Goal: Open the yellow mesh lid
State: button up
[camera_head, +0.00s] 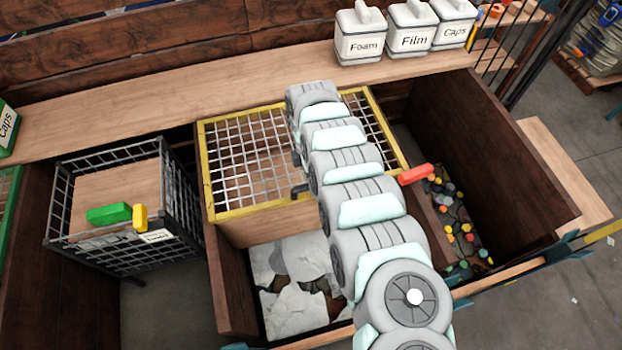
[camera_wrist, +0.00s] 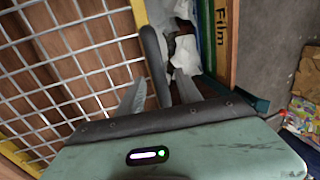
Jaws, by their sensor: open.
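The yellow mesh lid (camera_head: 247,150) has a yellow frame around a silver wire grid. It lies over a wooden compartment in the middle of the bench, and my arm crosses above it and hides part of it. In the wrist view its yellow edge and mesh (camera_wrist: 75,60) fill the left side. A dark bar, seemingly its handle (camera_wrist: 152,58), stands along that edge. My gripper (camera_wrist: 160,76) is open, with one finger on each side of the bar. I cannot tell whether the fingers touch it. In the head view, the arm hides my gripper.
White sheets (camera_head: 290,262) lie in the bin in front of the lid. Three labelled containers, including Film (camera_head: 413,28), stand on the rear shelf.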

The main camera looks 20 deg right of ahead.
jog(key=shift+f, duration=0.15)
jog(key=shift+c, duration=0.3)
grip_shut()
dwell(1.1)
